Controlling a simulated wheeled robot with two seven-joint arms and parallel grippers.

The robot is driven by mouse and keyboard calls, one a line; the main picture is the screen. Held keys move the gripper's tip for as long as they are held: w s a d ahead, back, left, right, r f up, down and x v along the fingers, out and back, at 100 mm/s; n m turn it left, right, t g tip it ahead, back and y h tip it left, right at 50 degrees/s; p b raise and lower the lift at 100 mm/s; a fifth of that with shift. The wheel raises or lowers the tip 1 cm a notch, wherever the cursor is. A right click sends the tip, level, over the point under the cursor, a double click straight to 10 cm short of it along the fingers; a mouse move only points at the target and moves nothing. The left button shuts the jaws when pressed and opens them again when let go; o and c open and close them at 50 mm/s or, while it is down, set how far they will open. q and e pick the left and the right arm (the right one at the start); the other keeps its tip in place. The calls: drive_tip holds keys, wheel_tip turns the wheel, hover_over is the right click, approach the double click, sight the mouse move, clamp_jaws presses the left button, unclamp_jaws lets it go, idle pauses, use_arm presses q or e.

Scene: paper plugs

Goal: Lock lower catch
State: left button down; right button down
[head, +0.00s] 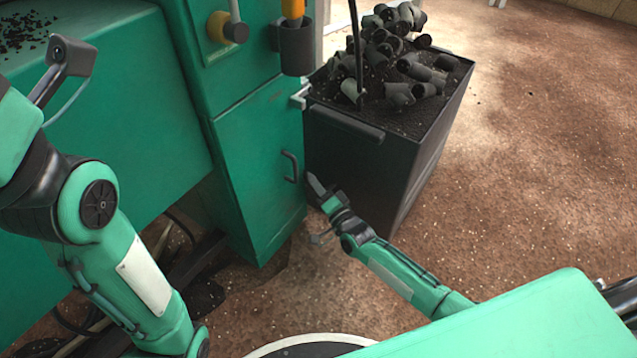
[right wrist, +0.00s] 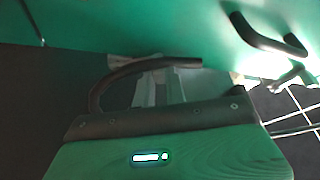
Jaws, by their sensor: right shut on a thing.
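The green cabinet door (head: 258,165) stands flush with its frame and has a dark bar handle (head: 290,166). The same handle shows in the right wrist view (right wrist: 268,40). My right gripper (head: 314,184) is at the lower right edge of the door, below and right of the handle. It is shut on a small pale part, the lower catch (right wrist: 150,88), partly hidden behind a dark finger in the wrist view. In the head view the gripper hides the catch. A pale upper catch (head: 300,96) shows at the door's top right. My left gripper (head: 70,57) is at the far left, its jaws unclear.
A black bin (head: 360,165) full of dark plugs (head: 395,50) stands close to the right of the cabinet, just beyond my right gripper. A dark cup (head: 294,48) hangs on the cabinet above the door. The brown floor (head: 540,130) is open at the right.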

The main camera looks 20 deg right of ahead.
drive_tip(key=n, duration=0.1)
drive_tip(key=f+n+y+b, duration=0.1)
drive_tip(key=n, duration=0.1)
drive_tip(key=a+n+y, duration=0.1)
drive_tip(key=shift+s+f+n, duration=0.3)
drive_tip(key=shift+s+f, duration=0.05)
drive_tip(key=shift+s, duration=0.05)
drive_tip(key=shift+s+a+f+n+t+y+b, duration=0.1)
drive_tip(key=shift+f+n+t+y+b, duration=0.2)
drive_tip(key=shift+n, duration=0.3)
drive_tip(key=shift+s+a+f+n+t+y+b, duration=0.1)
drive_tip(key=shift+n+y+b, duration=0.1)
drive_tip(key=shift+n+b, duration=0.3)
drive_tip(key=n, duration=0.1)
drive_tip(key=n+y, duration=0.1)
drive_tip(key=shift+a+f+n, duration=0.15)
drive_tip(key=shift+f+n, duration=0.15)
drive_tip(key=shift+f, duration=0.1)
drive_tip(key=n+y+b, duration=0.1)
drive_tip(key=f+n+y, duration=0.1)
drive_tip(key=n, duration=0.1)
drive_tip(key=shift+s+f+n+g+b, duration=0.1)
drive_tip(key=shift+s+n+g+b, duration=0.05)
drive_tip(key=shift+n+g+b, duration=0.2)
drive_tip(key=shift+f+n+g+y+b, duration=0.3)
drive_tip(key=shift+n+g+y, duration=0.15)
drive_tip(key=shift+n, duration=0.6)
drive_tip(key=shift+f+n+g+y+b, duration=0.3)
drive_tip(key=shift+n+y, duration=0.25)
drive_tip(key=shift+n, duration=0.45)
